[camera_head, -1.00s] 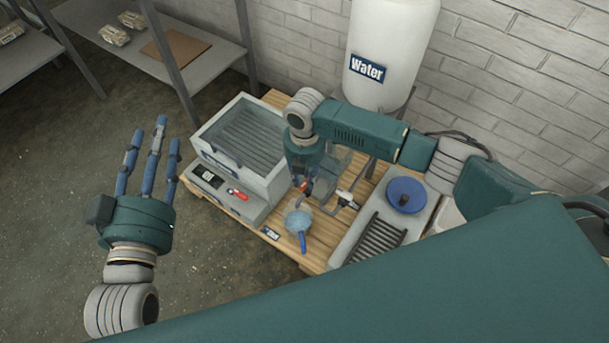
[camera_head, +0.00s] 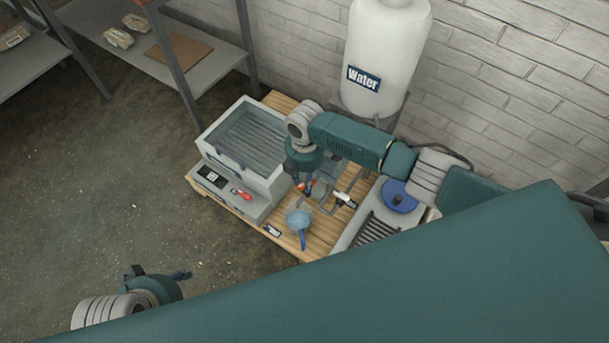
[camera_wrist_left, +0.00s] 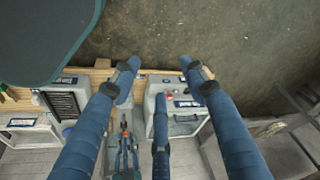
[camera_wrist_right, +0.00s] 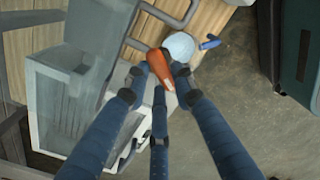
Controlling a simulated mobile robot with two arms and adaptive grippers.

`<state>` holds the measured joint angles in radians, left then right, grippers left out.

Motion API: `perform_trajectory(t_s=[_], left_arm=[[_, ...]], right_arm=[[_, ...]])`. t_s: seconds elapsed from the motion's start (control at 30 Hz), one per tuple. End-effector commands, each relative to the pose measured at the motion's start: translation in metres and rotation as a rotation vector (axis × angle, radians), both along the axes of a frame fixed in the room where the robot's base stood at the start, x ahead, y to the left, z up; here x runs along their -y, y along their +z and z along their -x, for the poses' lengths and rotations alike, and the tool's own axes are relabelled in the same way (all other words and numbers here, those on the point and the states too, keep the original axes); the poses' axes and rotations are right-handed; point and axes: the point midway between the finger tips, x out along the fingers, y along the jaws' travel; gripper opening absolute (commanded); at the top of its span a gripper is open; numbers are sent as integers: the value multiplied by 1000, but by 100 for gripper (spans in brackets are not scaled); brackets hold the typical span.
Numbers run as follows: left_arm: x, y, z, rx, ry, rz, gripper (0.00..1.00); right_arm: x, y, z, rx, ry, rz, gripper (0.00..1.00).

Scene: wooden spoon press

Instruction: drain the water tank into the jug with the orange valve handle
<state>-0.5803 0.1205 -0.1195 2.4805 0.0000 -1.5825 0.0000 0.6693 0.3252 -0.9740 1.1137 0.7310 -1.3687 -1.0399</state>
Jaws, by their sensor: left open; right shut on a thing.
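The white water tank (camera_head: 385,60) stands at the back against the wall, with a blue "Water" label. The orange valve handle (camera_wrist_right: 160,68) shows in the right wrist view between the fingers of my right gripper (camera_wrist_right: 163,78), which is shut on it. In the head view, my right gripper (camera_head: 307,183) mostly hides the handle. The jug (camera_head: 298,217), round, pale blue inside with a blue handle, stands beside and below it; it also shows in the right wrist view (camera_wrist_right: 180,46). My left gripper (camera_head: 178,277) is open and empty at lower left, its fingers spread in the left wrist view (camera_wrist_left: 160,85).
A grey machine (camera_head: 240,150) with a tray top and a red switch stands left of the jug on the wooden pallet (camera_head: 325,232). A blue disc (camera_head: 399,195) sits on a grey unit at right. Shelves (camera_head: 200,75) stand at back left. The floor at left is clear.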

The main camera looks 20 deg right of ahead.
Motion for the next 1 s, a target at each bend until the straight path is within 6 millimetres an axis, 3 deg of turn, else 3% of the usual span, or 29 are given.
perform_trajectory(t_s=[0.1, 0.47, 0.7, 1.0], left_arm=[[0, 10, 0, 1, 0, 0, 44], [4, -92, -13, -57, -8, -2, 44], [4, -154, 0, -88, -14, -4, 44], [1, -203, 24, -114, -19, -7, 44]], right_arm=[[0, 3, 1, -3, -57, -1, 0], [1, 4, 0, -5, -336, -1, 0], [2, 3, 0, -5, -562, 0, 0], [4, 2, 0, -5, -806, 1, 0]])
